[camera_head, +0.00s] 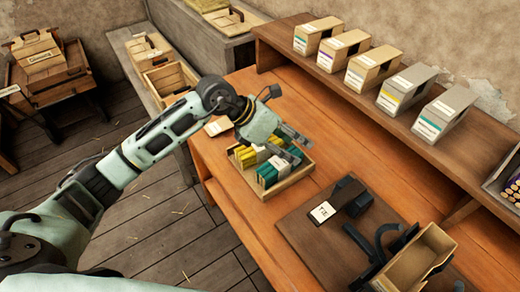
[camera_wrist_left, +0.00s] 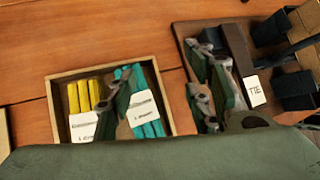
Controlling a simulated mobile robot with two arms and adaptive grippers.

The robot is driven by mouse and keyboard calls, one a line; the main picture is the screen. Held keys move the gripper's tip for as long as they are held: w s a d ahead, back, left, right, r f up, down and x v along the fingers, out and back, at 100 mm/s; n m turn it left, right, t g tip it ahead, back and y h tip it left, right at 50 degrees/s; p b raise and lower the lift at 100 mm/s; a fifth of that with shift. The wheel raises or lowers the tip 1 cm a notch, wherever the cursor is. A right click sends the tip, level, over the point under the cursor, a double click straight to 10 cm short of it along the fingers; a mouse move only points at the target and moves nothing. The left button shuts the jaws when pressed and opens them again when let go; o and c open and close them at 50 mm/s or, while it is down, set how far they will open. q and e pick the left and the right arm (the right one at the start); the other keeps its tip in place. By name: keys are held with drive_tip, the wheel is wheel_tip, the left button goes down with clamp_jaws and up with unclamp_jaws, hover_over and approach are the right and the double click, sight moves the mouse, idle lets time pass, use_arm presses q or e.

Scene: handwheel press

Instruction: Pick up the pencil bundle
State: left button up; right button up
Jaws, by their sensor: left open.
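A shallow wooden tray (camera_head: 289,184) on the orange-brown bench holds yellow pencil bundles (camera_head: 244,157) and teal pencil bundles (camera_head: 267,174) with white paper bands. In the left wrist view, the yellow pencils (camera_wrist_left: 83,95) lie at the tray's left and the teal pencils (camera_wrist_left: 149,112) at its right. My left gripper (camera_head: 288,143) is open above the tray, with its fingers over the teal side. In the left wrist view, one finger covers part of the tray's middle and the other is right of the tray. I see nothing between them. My right gripper is not in view.
A dark board (camera_head: 300,228) with a label, black holders and an open cardboard box (camera_head: 415,262) lies right of the tray. Several file boxes (camera_head: 373,67) stand on the raised back shelf. Clear bench lies between the tray and shelf.

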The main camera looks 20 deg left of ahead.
sight(253, 148)
use_arm(q)
drive_tip(key=a+y, duration=0.1)
drive_tip(key=a, duration=0.2)
drive_tip(key=w+a+f+y, duration=0.1)
drive_tip(key=a+y, duration=0.1)
drive_tip(key=a, duration=0.2)
drive_tip(key=w+a+f+y, duration=0.1)
drive_tip(key=a+y, duration=0.1)
drive_tip(key=a, duration=0.1)
drive_tip(key=shift+w+a+f, duration=0.1)
drive_tip(key=shift+w+a, duration=0.05)
drive_tip(key=shift+a, duration=0.25)
drive_tip(key=shift+w+a+f+b, duration=0.1)
drive_tip(key=shift+f+b, duration=0.2)
drive_tip(key=shift+f, duration=0.05)
drive_tip(key=b+x, duration=0.4)
drive_tip(key=x, duration=0.3)
drive_tip(key=shift+a+f, duration=0.15)
drive_tip(key=shift+c, duration=0.9)
clamp_jaws()
wheel_tip(253, 148, up, 10)
drive_tip(key=p, duration=0.6)
